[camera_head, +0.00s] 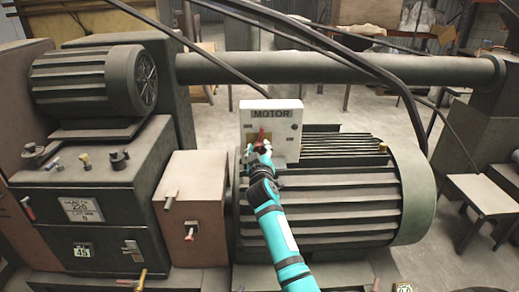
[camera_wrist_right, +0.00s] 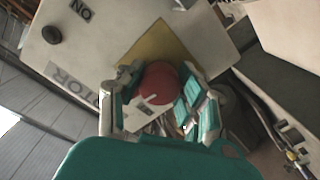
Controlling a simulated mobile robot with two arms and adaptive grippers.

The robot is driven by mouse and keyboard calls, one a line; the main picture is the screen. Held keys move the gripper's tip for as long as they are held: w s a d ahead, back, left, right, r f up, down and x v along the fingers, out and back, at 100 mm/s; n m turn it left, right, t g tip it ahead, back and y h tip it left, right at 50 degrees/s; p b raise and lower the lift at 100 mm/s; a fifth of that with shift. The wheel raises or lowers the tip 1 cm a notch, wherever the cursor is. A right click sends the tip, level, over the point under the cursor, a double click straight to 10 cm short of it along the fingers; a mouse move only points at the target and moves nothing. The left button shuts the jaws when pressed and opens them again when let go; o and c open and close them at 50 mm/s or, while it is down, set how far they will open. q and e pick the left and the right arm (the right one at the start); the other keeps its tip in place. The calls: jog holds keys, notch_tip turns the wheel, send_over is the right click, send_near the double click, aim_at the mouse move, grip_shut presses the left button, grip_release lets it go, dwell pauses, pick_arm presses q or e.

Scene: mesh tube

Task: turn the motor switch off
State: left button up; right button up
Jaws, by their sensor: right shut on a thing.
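The motor switch is a red handle (camera_head: 261,135) on the front of a white box labelled MOTOR (camera_head: 288,138). In the right wrist view the red handle (camera_wrist_right: 158,82) sits in front of a yellow plate (camera_wrist_right: 158,45) on the white box (camera_wrist_right: 112,38). My right gripper (camera_head: 261,150) reaches up to the switch from below. In the right wrist view its fingers (camera_wrist_right: 158,92) are on both sides of the red handle, shut on it. An ON label (camera_wrist_right: 81,9) shows near the box edge. The fingers partly hide the handle. My left gripper is not in view.
The box stands by a large ribbed motor (camera_head: 330,205). A smaller ribbed motor (camera_head: 85,82) is at upper left. Black cables (camera_head: 375,65) arch over the box, and a thick horizontal pipe (camera_head: 330,68) runs behind it. A small table (camera_head: 484,193) stands at right.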

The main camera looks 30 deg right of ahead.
jog(key=shift+r+n, duration=0.1)
jog(key=shift+n, duration=0.7)
jog(key=o, duration=1.2)
jog(key=v, duration=1.2)
